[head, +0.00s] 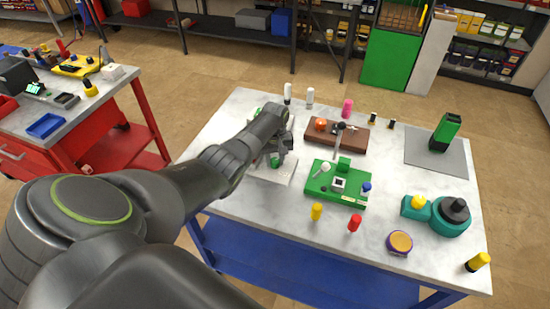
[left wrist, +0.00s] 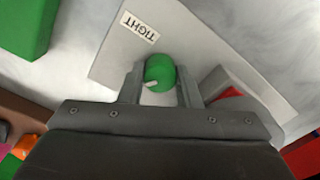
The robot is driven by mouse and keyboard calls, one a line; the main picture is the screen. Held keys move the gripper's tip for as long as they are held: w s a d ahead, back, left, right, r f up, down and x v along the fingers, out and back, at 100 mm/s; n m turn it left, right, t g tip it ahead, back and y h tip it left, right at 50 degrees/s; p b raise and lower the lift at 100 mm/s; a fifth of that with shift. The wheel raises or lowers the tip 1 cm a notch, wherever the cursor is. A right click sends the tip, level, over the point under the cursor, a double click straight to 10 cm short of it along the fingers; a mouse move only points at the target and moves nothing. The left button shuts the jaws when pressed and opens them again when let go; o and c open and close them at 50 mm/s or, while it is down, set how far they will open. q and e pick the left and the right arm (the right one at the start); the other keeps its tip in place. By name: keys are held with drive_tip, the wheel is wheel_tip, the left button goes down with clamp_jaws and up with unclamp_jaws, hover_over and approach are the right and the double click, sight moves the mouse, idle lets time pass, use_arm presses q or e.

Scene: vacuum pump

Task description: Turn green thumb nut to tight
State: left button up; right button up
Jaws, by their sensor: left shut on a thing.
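The green thumb nut (left wrist: 160,72) sits on a light grey plate (left wrist: 112,62) with a white label reading "TIGHT" (left wrist: 139,27). A short white mark on the nut points to the lower left in the left wrist view, away from the label. My left gripper (left wrist: 160,82) is shut on the nut, one finger on each side. In the head view my left gripper (head: 277,157) reaches down over the plate (head: 286,170), and part of the green nut (head: 275,162) shows beside the fingers. My right gripper is not in view.
A green board (head: 325,198) with fittings and a brown block (head: 352,146) stand right of the plate. A red part (left wrist: 232,92) is close to the fingers. Several coloured bottles stand about. The table's front left is clear.

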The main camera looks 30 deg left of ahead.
use_arm(q)
drive_tip(key=m, duration=0.4)
drive_tip(key=shift+m, duration=0.4)
drive_tip(key=m, duration=0.3)
drive_tip(key=shift+m, duration=0.3)
drive_tip(key=m, duration=0.4)
drive_tip(key=shift+m, duration=2.2)
drive_tip(key=o, duration=1)
